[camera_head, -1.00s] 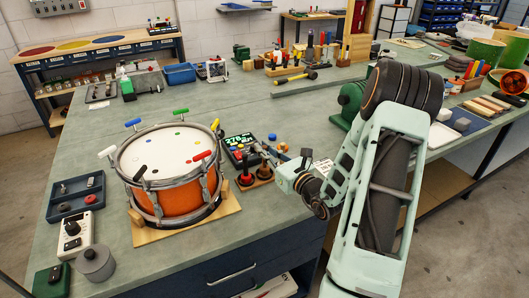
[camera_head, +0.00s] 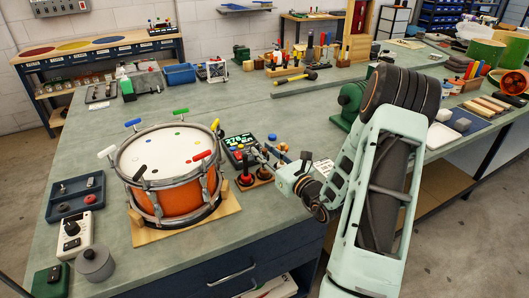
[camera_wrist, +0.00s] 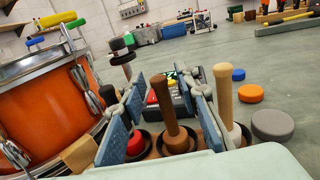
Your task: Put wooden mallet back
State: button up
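A wooden rack (camera_head: 254,180) stands right of the drum and holds several upright tools. In the wrist view, a dark brown wooden handle (camera_wrist: 168,95) rises from a round seat, a tan wooden handle (camera_wrist: 222,88) has a pale lower end, and a red-ended tool (camera_wrist: 135,142) stands at left. I cannot tell for sure which is the wooden mallet. My gripper (camera_wrist: 166,108) is open, its blue-padded fingers on either side of the brown handle with visible gaps. The tan handle is outside the right finger. In the head view my gripper (camera_head: 270,156) is over the rack, partly hiding it.
An orange drum (camera_head: 172,178) on a wooden board is close at left. A small display box (camera_head: 238,145) is behind the rack. Orange, blue and grey round pads (camera_wrist: 272,124) lie right of the rack. The green bench top behind is mostly clear.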

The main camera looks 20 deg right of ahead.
jog(key=s+d, duration=0.2)
jog(key=s, duration=0.9)
jog(key=shift+s+d+b, duration=0.15)
jog(key=shift+s+b, duration=0.2)
jog(key=shift+s, duration=0.05)
